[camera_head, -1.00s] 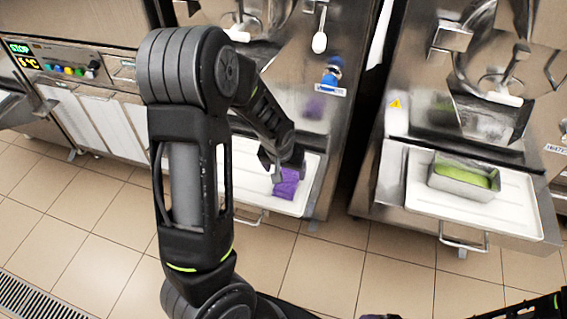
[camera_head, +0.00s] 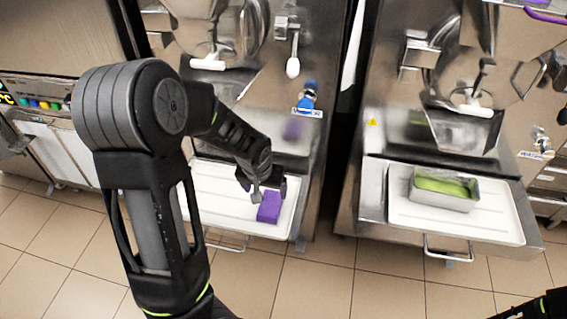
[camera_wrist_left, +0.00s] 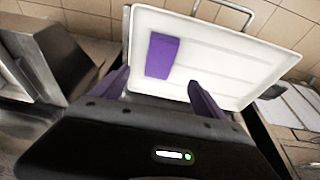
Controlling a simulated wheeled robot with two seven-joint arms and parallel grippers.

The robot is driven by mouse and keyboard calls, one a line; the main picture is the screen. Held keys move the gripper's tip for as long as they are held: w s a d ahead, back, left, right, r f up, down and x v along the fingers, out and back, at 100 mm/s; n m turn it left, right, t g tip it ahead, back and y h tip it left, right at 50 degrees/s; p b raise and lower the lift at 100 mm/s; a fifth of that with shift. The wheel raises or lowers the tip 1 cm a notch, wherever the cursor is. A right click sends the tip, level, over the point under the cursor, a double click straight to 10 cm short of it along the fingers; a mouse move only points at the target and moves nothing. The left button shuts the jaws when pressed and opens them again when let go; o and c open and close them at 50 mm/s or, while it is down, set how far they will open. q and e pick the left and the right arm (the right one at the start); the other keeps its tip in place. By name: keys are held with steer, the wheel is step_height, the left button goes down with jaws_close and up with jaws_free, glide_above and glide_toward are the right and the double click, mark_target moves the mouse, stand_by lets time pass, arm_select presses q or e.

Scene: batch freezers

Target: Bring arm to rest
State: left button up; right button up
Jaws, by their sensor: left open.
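My left arm (camera_head: 150,190) comes in from the left and reaches over the white tray of the left freezer. My left gripper (camera_head: 265,187) is open and empty, just above and behind a purple block (camera_head: 269,208). The block lies on the white tray (camera_head: 228,212). In the left wrist view the gripper's (camera_wrist_left: 160,88) two purple fingers are spread. The block (camera_wrist_left: 162,56) lies beyond them on the tray (camera_wrist_left: 225,60), apart from the fingers. A piece of my right arm shows at the lower right edge; its gripper is out of view.
The left freezer front (camera_head: 300,150) rises close behind the gripper. The right freezer holds a second white tray (camera_head: 410,215) with a metal pan (camera_head: 440,200) of green contents. A narrow gap separates the freezers. The tiled floor (camera_head: 300,285) in front is clear.

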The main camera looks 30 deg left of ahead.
arm_select(q)
steer(key=d+f+m+t+h, duration=0.1)
steer(key=d+f, duration=0.3)
steer(key=d, duration=0.4)
steer(key=d+f+m+t+h, duration=0.1)
steer(key=d+f+m+h, duration=0.1)
steer(key=d+f, duration=0.35)
steer(key=s+d+f+g+h, duration=0.1)
steer(key=s+d+f+g, duration=0.1)
steer(key=s+d+f, duration=0.3)
steer(key=s+d+f+n+g+h, duration=0.1)
steer(key=s+d+f, duration=0.3)
steer(key=s+d, duration=0.6)
steer(key=shift+s+f+g, duration=0.35)
steer(key=shift+s+g, duration=0.45)
steer(key=shift+s, duration=0.4)
steer(key=shift+f, duration=0.1)
